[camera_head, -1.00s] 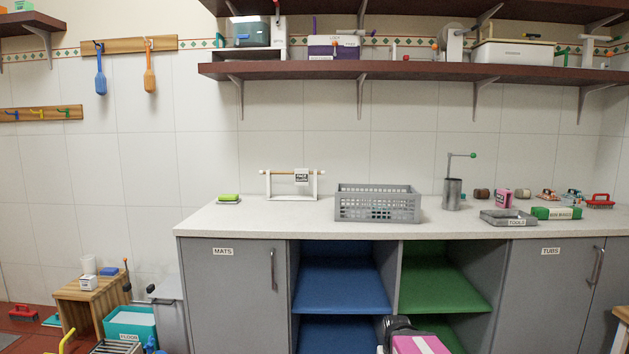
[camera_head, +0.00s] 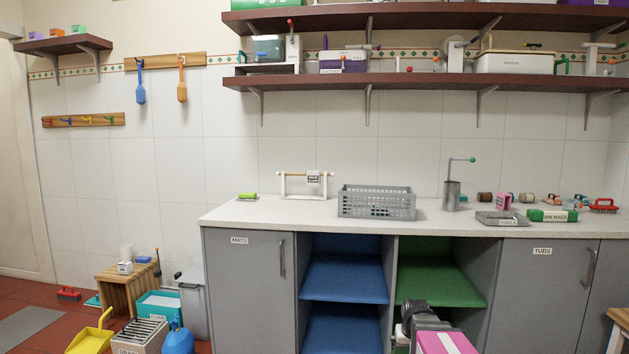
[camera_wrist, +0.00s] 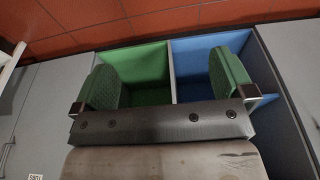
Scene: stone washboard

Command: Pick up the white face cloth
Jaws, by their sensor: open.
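A small white cloth with a dark printed label, which looks like the face cloth (camera_head: 313,178), hangs over the wooden rail of a white stand (camera_head: 283,187) on the counter, left of the grey crate. The label is too small to read fully. My gripper (camera_wrist: 165,82) shows in the wrist view with its two green pads wide apart and nothing between them. It points toward the open blue and green shelf compartments under the counter, away from the cloth. The cloth is not in the wrist view.
A grey crate (camera_head: 376,204) stands right of the stand, and a green item (camera_head: 247,196) lies to its left. The counter (camera_head: 270,218) between them is bare. A long wall shelf (camera_head: 410,82) runs above. A yellow dustpan (camera_head: 90,338) and bins crowd the lower left floor.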

